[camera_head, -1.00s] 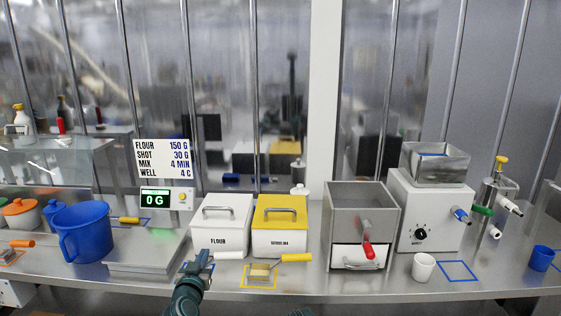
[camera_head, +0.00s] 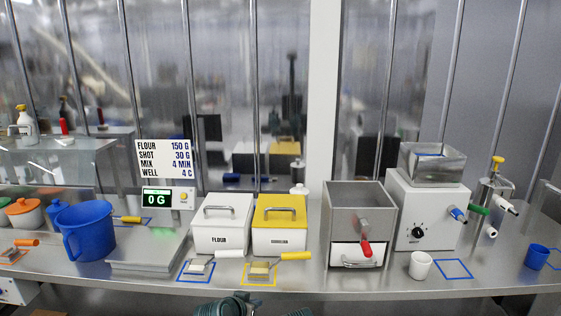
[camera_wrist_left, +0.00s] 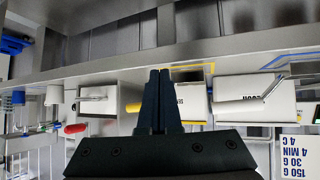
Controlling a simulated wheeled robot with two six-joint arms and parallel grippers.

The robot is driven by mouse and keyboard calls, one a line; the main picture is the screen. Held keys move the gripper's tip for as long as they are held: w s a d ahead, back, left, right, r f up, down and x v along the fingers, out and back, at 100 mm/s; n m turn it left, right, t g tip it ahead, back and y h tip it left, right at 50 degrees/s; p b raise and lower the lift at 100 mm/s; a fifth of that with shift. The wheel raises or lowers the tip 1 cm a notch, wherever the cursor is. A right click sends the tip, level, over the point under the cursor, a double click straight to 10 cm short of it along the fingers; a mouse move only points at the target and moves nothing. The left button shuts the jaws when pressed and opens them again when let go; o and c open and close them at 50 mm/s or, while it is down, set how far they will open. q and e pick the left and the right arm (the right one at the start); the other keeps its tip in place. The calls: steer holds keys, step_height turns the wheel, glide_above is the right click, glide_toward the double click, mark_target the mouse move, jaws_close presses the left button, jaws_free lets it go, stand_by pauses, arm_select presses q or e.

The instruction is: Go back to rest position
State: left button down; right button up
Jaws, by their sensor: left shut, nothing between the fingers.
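My left gripper (camera_wrist_left: 160,75) is shut with nothing between its fingers, seen in the left wrist view, where the scene appears upside down. In the head view, dark teal parts of my left arm (camera_head: 228,306) show at the bottom edge, below the counter's front edge and clear of the objects. The flour scoop with a white handle (camera_head: 230,254) lies by the blue outline, and the yellow-handled scoop (camera_head: 296,256) lies by the yellow outline.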

arm_select(q)
steer(key=s+f+g+y, duration=0.2)
steer(key=s+g, duration=0.3)
steer(key=s, duration=0.4)
steer(key=s+d+f+g+y, duration=0.1)
steer(key=s+f+g+y, duration=0.2)
steer(key=s, duration=0.6)
step_height(320, 180, down, 2)
steer(key=shift+s+f+g+p, duration=0.1)
steer(key=shift+s+g+p, duration=0.3)
steer(key=shift+g, duration=0.6)
steer(key=shift+w, duration=0.1)
